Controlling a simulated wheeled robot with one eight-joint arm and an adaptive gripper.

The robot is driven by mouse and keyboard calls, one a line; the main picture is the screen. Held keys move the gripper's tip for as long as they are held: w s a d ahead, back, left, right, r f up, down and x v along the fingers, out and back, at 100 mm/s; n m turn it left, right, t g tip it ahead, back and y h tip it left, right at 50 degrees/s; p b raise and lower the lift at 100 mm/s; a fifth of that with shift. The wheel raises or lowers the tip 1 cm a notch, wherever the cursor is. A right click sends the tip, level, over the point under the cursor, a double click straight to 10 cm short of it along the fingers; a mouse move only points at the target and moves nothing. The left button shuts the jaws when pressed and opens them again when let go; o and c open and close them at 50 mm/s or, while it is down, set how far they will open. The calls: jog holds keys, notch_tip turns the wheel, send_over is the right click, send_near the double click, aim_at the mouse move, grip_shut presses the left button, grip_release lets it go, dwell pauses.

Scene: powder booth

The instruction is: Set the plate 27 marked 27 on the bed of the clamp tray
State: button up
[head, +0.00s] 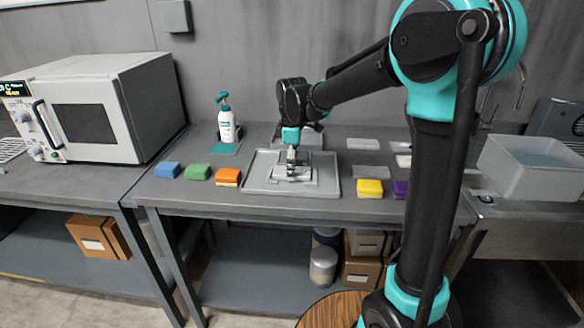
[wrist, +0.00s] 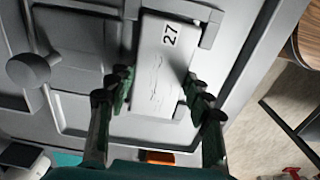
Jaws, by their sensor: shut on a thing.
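Plate 27 (wrist: 150,82) is a pale flat plate with a dark "27" near one end. In the wrist view my gripper (wrist: 157,88) is shut on it, with a dark green finger at each long side. The grey clamp tray (wrist: 75,45) lies under and around the plate, with a round knob (wrist: 32,70) at the left and a corner bracket (wrist: 211,30) near the plate's numbered end. In the head view my gripper (head: 291,157) points down over the middle of the clamp tray (head: 262,187). I cannot tell whether the plate touches the bed.
Blue (head: 167,170), green (head: 197,172) and orange (head: 228,177) blocks sit left of the tray; yellow (head: 370,188) and purple (head: 400,189) ones sit right. A pump bottle (head: 226,125) stands behind left. Flat pale plates (head: 363,144) lie back right.

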jog(key=shift+f, duration=0.1)
jog(key=o, duration=1.6)
